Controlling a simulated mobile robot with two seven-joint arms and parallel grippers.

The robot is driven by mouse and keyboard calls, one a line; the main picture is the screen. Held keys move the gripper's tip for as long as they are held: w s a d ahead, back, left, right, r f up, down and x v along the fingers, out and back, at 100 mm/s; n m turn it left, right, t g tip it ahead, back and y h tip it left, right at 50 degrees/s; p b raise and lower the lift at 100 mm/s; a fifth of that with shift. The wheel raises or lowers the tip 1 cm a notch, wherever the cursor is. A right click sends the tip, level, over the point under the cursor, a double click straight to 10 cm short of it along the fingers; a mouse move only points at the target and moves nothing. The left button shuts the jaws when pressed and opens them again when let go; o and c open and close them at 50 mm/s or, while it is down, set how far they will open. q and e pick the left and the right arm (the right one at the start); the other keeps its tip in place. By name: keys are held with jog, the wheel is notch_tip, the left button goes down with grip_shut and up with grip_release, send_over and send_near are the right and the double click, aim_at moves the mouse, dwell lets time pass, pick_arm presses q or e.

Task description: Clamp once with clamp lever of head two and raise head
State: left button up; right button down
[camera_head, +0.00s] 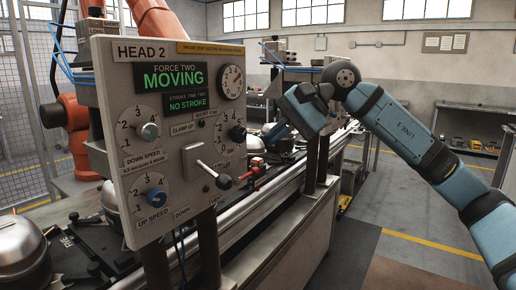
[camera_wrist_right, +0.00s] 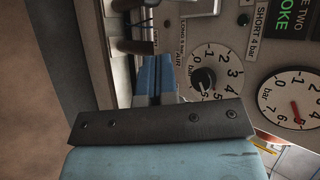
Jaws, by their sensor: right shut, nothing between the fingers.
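The head two panel (camera_head: 165,125) stands at the left of the head view, with a green display reading MOVING and NO STROKE. Its clamp lever (camera_head: 207,168) sits low on the right side of the panel, with a pale rod slanting down to a dark knob (camera_head: 223,181). My right gripper (camera_head: 272,136) is to the right of the panel, apart from the lever in the head view. In the right wrist view its blue fingers (camera_wrist_right: 154,80) are together and empty, in front of the panel edge. My left gripper is not in view.
A pressure gauge (camera_head: 231,82) and several knobs sit on the panel; a numbered dial (camera_wrist_right: 215,75) shows in the wrist view. Dark posts and a conveyor rail (camera_head: 265,197) lie behind and below. Metal compressor shells (camera_head: 20,250) stand at lower left. The floor at right is open.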

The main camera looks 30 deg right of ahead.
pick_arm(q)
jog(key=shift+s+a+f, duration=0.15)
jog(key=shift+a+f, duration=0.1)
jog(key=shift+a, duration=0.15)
pick_arm(e)
jog(key=v, duration=0.6)
jog(key=shift+s+a+r, duration=0.1)
jog(key=shift+s+a, duration=0.15)
jog(key=shift+a, duration=0.05)
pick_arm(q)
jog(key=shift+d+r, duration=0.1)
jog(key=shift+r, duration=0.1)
